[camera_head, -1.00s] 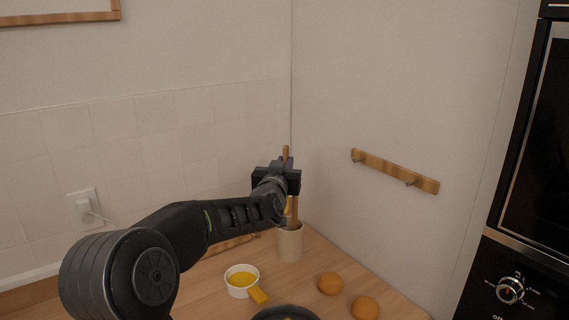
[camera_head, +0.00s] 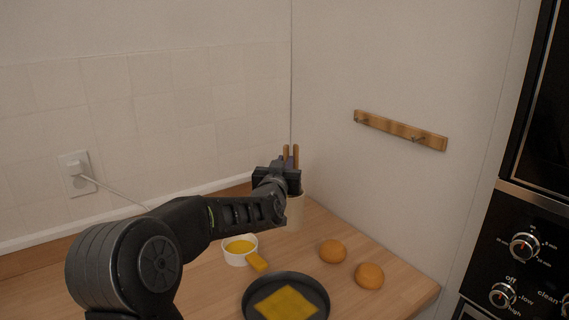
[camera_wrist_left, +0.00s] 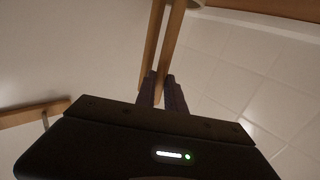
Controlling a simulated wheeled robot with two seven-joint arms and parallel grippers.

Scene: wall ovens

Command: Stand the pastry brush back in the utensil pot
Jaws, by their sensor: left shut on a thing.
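My left gripper (camera_head: 284,172) is shut on the pastry brush (camera_head: 286,151), whose wooden handle sticks up above the fingers. The brush's lower end is hidden behind the gripper and the pot. The beige utensil pot (camera_head: 295,210) stands on the counter near the wall corner, just below the gripper, which covers part of its rim. A second wooden handle (camera_head: 296,154) rises close to the right of the brush. In the left wrist view, the brush handle (camera_wrist_left: 168,50) runs between the two dark fingers, with the other stick beside it. I cannot tell how deep the brush reaches. My right gripper is not in view.
A dark pan (camera_head: 322,293) holds a yellow sheet. Two orange-brown round things (camera_head: 351,263) lie right. A hook rail (camera_head: 400,130) is on the wall.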

